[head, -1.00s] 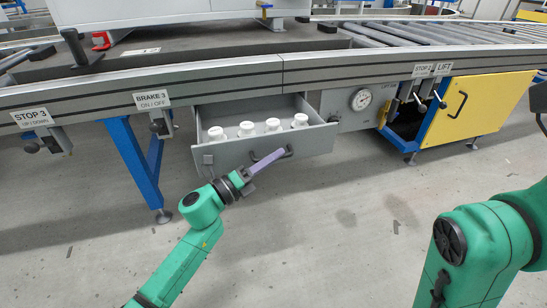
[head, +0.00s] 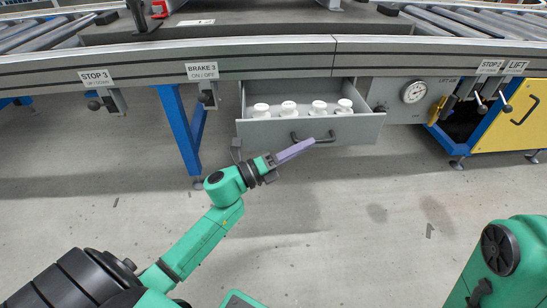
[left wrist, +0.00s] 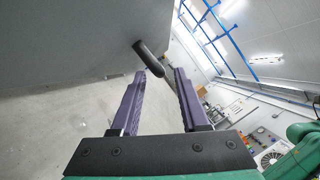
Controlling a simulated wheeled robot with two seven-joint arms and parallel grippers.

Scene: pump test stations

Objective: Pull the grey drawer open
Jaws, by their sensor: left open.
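The grey drawer (head: 262,133) is pulled out under the conveyor, with its open top showing several white bottles (head: 318,108) standing in a row inside. A dark bar handle (head: 328,135) is on its front. My left gripper (head: 311,142) is at the handle, its purple fingers overlapping it in the head view. In the left wrist view the fingers (left wrist: 160,72) are spread apart. The black handle (left wrist: 148,56) lies just beyond and partly between the fingertips, without a visible grip. The grey drawer front (left wrist: 75,40) fills the upper left there. My right gripper is not in view.
A blue leg (head: 180,130) stands left of the drawer. A gauge (head: 414,91) and a yellow panel (head: 515,118) are to its right. Labelled levers hang under the conveyor edge (head: 150,66). The grey floor before the drawer is clear.

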